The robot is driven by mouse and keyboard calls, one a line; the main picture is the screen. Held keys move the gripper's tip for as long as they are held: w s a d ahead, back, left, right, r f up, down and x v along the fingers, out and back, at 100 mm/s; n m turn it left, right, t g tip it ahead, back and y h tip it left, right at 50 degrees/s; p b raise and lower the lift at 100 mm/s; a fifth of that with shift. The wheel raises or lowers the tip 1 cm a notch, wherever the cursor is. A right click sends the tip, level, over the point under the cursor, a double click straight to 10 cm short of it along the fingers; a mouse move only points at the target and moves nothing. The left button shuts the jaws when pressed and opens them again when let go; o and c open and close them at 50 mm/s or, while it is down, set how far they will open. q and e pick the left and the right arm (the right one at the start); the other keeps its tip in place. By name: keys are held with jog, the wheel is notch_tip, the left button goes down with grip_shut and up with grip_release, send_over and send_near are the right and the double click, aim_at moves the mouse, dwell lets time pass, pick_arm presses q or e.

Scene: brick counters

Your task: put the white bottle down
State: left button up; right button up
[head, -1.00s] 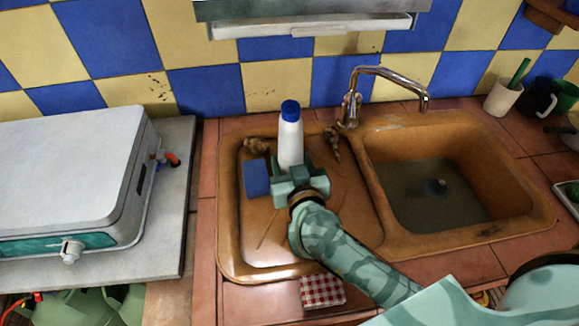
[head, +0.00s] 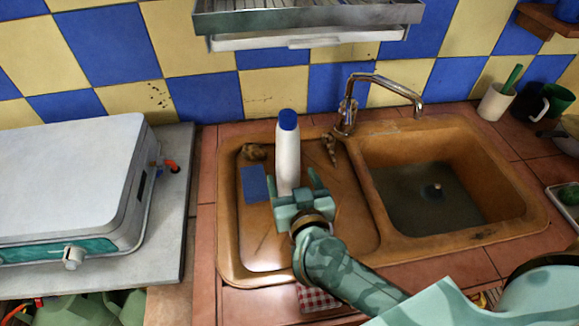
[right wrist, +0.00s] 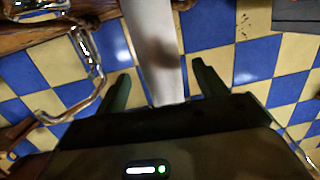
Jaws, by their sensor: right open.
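The white bottle (head: 288,160) with a blue cap stands upright on the drainboard (head: 345,225) at the left of the brown sink. My right gripper (head: 294,184) is in front of it, open, with a finger to either side of the bottle's lower part. In the right wrist view, the bottle (right wrist: 153,40) shows between the two spread fingers (right wrist: 160,78), with a gap on each side. The bottle's base is partly hidden behind the gripper in the head view. My left gripper is not in view.
A blue sponge (head: 255,184) lies just left of the bottle. A chrome faucet (head: 347,108) and the sink basin (head: 430,200) are to the right. A white stove (head: 70,190) stands at the left. A dish rack (head: 310,15) hangs above.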

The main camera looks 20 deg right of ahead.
jog(key=p+v, duration=0.1)
jog(key=v, duration=0.6)
jog(key=shift+s, duration=0.35)
